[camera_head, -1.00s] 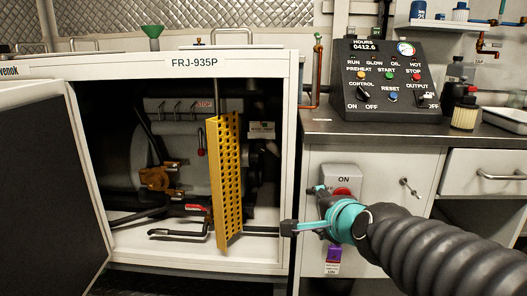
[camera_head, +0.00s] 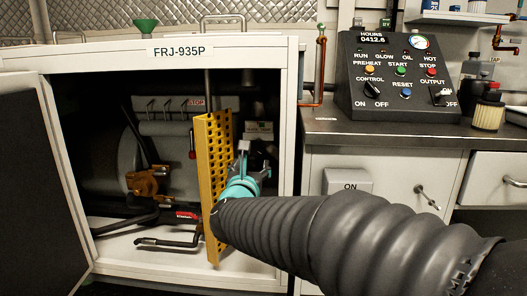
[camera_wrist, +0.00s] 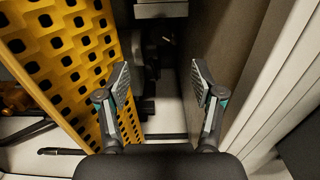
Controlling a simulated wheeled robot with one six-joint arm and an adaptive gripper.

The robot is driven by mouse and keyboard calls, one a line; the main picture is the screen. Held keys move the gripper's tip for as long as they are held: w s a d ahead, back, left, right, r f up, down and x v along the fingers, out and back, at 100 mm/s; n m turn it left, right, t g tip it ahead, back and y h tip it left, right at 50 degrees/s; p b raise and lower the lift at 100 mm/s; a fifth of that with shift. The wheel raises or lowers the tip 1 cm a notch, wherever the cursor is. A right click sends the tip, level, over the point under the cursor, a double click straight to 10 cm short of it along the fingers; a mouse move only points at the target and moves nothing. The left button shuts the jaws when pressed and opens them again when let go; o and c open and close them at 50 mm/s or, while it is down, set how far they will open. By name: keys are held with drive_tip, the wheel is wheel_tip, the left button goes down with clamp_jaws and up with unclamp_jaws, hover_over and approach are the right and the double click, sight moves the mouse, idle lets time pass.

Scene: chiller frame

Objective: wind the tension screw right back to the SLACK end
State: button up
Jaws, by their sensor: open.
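I cannot pick out the tension screw or its SLACK mark in either view. My gripper (camera_head: 254,160) is inside the open cabinet (camera_head: 160,52), just right of the yellow perforated guard (camera_head: 215,180). In the wrist view my gripper (camera_wrist: 160,80) has its two fingers wide apart with nothing between them. The guard (camera_wrist: 62,50) stands close beside the left finger there. A dark wall lies to the right of the right finger. A pale block (camera_wrist: 160,9) shows ahead, beyond the fingertips. The guard and my arm hide part of the cabinet's right interior.
The cabinet door (camera_head: 30,185) stands open at left. A brass valve (camera_head: 147,184) and a red-handled valve (camera_head: 187,215) sit left of the guard. The control panel (camera_head: 402,75) stands on the counter at right. The cabinet's right post (camera_head: 290,120) is close beside my gripper.

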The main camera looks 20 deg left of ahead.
sight(256, 149)
drive_tip(key=p+x, duration=0.1)
drive_tip(key=x, duration=1)
drive_tip(key=shift+w, duration=0.35)
drive_tip(key=c, duration=1.1)
